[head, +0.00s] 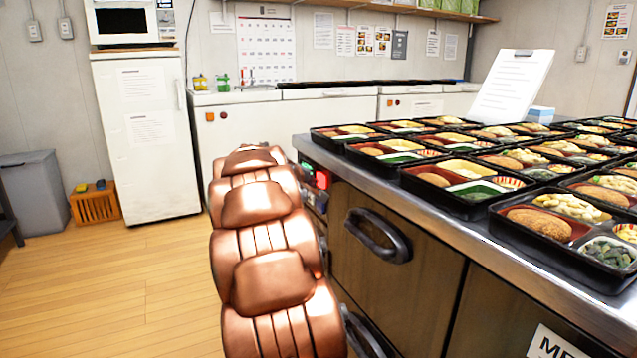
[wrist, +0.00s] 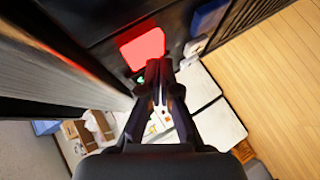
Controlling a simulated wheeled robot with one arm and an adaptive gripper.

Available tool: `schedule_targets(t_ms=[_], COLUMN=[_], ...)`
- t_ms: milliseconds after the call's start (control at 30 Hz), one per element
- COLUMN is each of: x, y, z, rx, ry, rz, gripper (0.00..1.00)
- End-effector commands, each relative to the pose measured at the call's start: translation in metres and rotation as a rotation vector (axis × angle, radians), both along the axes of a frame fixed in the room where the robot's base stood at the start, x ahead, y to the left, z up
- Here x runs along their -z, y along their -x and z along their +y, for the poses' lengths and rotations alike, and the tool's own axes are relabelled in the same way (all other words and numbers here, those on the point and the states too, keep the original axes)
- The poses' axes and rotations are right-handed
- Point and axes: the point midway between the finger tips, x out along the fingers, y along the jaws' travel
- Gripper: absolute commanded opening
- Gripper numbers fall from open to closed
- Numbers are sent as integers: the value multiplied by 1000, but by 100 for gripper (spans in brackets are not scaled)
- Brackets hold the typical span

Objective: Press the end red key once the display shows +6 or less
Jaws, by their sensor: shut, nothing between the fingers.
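The red key (wrist: 142,48) is a bright red block on a dark panel, just beyond my fingertips in the wrist view. It also shows in the head view as a small red patch (head: 322,179) on the counter's end, right of my copper arm. My gripper (wrist: 163,75) is shut and empty, its tips close to the key's lower right; I cannot tell if they touch it. A small green glow (wrist: 140,80) beside the tips may be part of the display, but no number is readable. My arm hides the gripper in the head view.
A blue block (wrist: 208,18) sits on the same panel, right of the red key. The steel counter (head: 450,225) holds many bento trays. A dark handle (head: 378,235) juts from its front. Wooden floor (head: 130,290) lies clear at left, before a white fridge (head: 148,140).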

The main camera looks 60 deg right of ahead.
Motion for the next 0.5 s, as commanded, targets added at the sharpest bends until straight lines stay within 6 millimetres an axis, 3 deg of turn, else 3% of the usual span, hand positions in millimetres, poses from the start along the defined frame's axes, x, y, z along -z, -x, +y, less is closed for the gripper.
schedule_targets(t_ms=[500], x=[0], y=[3], z=[-4], rx=[0], ry=[0], rz=[-1], gripper=[0])
